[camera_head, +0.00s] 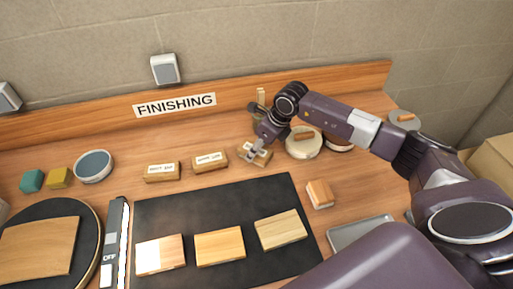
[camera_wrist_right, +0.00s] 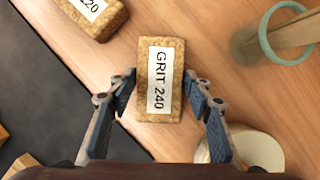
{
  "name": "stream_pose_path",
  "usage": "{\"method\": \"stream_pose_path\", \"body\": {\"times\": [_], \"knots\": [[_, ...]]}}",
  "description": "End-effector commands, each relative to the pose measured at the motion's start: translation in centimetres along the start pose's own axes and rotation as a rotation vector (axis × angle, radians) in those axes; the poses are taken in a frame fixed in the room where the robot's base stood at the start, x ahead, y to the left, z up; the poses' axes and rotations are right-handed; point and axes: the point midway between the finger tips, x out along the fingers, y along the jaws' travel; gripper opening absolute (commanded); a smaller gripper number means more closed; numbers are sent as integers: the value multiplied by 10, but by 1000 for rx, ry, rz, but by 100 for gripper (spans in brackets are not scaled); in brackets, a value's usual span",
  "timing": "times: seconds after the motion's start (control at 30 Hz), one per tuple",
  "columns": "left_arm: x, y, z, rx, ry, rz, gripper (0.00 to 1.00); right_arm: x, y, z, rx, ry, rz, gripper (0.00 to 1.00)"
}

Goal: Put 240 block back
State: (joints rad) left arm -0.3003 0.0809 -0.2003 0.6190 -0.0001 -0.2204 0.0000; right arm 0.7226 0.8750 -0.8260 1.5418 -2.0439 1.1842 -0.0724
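The brown block labelled GRIT 240 (camera_wrist_right: 160,110) lies label up on the wooden bench in the right wrist view. In the head view the 240 block (camera_head: 264,159) is partly hidden by my right gripper (camera_head: 257,149). In the wrist view my right gripper (camera_wrist_right: 159,82) has one blue-padded finger on each side of the block, with its fingertips close to the block's long sides. A narrow gap seems to show on each side, so it looks open around the block. My left gripper is in neither view.
The 220 block (camera_head: 210,162) and another labelled block (camera_head: 162,172) lie to the left. A black mat (camera_head: 215,210) holds three wood samples. Round containers (camera_head: 303,147) stand right of the gripper. A small wooden block (camera_head: 320,194) and a grey tray (camera_head: 357,232) lie in front.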

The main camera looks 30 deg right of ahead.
Motion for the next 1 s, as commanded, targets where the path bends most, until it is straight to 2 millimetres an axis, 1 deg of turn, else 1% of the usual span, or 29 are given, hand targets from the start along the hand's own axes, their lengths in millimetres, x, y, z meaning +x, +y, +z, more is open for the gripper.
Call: {"method": "stream_pose_path", "body": {"times": [0.03, 0.1, 0.37, 0.47, 0.53, 0.67, 0.8, 1.0], "knots": [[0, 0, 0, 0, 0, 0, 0, 0, 0, 0, 0, 0, 0, 54], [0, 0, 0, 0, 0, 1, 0, 0, 0, 0, 0, 0, 0, 60], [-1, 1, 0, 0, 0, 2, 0, -1, 0, 0, 0, 0, 0, 60], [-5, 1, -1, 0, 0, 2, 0, -5, 0, 2, 0, 0, 0, 60], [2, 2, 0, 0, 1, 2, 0, -10, -1, 1, 0, -2, -2, 60], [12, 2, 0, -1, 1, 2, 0, -32, -1, 0, -3, -3, -4, 60], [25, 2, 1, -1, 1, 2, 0, -64, -2, 1, -2, -4, -5, 60], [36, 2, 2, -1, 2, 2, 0, -102, -1, 1, -1, -3, -3, 60]]}}
